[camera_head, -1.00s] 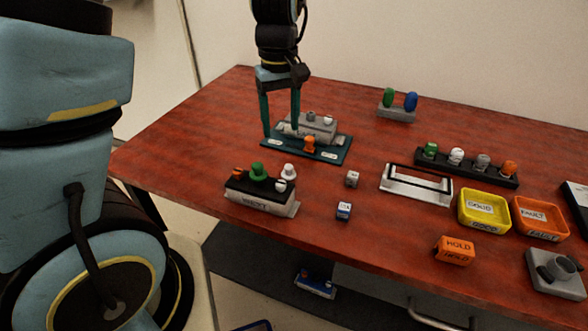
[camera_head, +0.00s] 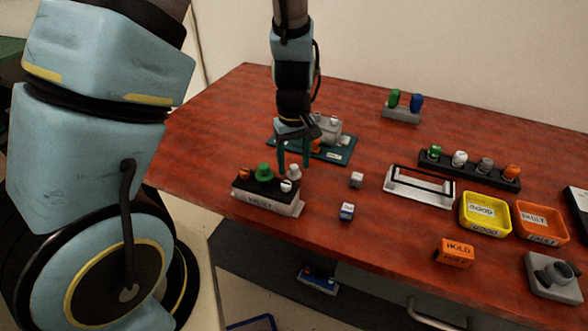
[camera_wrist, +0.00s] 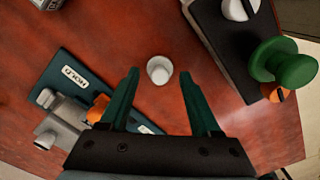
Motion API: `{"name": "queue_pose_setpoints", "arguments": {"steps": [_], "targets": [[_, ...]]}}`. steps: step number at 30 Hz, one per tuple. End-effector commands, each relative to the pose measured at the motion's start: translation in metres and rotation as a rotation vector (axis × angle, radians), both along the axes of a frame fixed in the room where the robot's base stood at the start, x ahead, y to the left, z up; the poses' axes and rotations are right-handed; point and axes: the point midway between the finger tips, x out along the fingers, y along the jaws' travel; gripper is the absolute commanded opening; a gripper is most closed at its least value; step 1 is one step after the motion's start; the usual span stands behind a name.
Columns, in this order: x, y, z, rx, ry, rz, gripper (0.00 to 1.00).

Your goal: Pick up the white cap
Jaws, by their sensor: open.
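The white cap (camera_wrist: 159,70) stands on the red-brown table, a small round piece seen from above between my fingers in the wrist view.
The black-topped box (camera_head: 267,197) with green, orange and white knobs stands close by. A teal plate (camera_head: 340,156) with a grey device and orange cap lies behind. A black rack (camera_head: 470,173) and yellow tray (camera_head: 485,226) stand farther right.

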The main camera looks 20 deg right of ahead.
Motion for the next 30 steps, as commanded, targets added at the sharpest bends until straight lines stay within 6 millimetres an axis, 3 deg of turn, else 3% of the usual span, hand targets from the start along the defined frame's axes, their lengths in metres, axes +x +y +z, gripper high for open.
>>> {"name": "queue_pose_setpoints", "arguments": {"steps": [8, 24, 30], "targets": [[0.0001, -0.0002, -0.0024, -0.001, 0.0, 0.0, 0.63], [0.0001, -0.0001, -0.0022, -0.001, 0.0, 0.0, 0.02], [0.0001, -0.0001, -0.0021, -0.001, 0.0, 0.0, 0.0]]}}
